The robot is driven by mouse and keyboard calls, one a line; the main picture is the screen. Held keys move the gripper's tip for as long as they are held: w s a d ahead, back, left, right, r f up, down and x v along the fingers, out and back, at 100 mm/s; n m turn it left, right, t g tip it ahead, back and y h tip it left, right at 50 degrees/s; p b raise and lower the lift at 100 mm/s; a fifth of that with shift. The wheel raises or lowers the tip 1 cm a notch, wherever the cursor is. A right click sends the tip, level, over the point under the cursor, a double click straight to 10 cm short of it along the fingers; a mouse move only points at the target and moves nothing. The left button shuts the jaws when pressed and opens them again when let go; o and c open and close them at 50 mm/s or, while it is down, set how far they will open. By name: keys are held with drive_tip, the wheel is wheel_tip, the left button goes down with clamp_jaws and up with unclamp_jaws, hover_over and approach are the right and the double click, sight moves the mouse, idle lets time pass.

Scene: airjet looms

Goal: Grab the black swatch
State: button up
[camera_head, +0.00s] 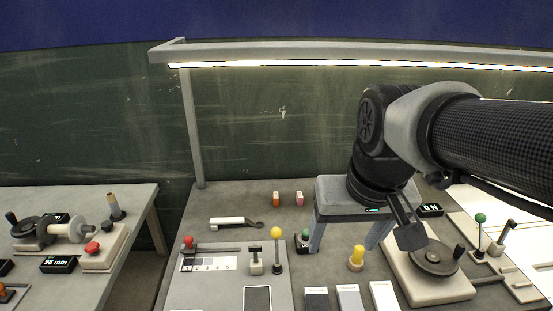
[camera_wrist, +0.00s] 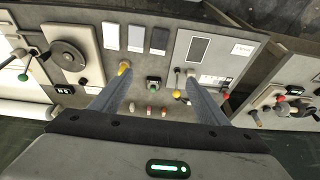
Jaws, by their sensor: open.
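Three swatches lie side by side at the table's front edge in the head view: a dark, near-black swatch (camera_head: 316,299), a grey one (camera_head: 349,297) and a white one (camera_head: 384,296). In the wrist view the dark swatch (camera_wrist: 159,40) is at the right of the row, beside the grey (camera_wrist: 135,37) and the white (camera_wrist: 110,36). My gripper (camera_head: 346,243) is open, fingers pointing down, above the table and behind the swatches.
A dark framed panel (camera_head: 257,299) is left of the swatches. A handwheel unit (camera_head: 432,262) is at right. A lamp bar (camera_head: 350,56) spans the back.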

drive_tip(key=w+f+g+b, duration=0.5)
drive_tip(key=w+f, duration=0.4)
drive_tip(key=f, duration=0.5)
drive_tip(key=t+b, duration=0.1)
drive_tip(key=b, duration=0.3)
hover_over(318, 304)
drive_tip(key=shift+m, duration=0.3)
wheel_tip(318, 304, down, 11)
drive_tip(key=shift+w+f, duration=0.1)
drive_tip(key=shift+w, duration=0.05)
drive_tip(key=shift+f+b, duration=0.5)
drive_tip(key=shift+f, duration=2.4)
drive_tip(key=shift+c, duration=0.2)
drive_tip(key=c, duration=1.1)
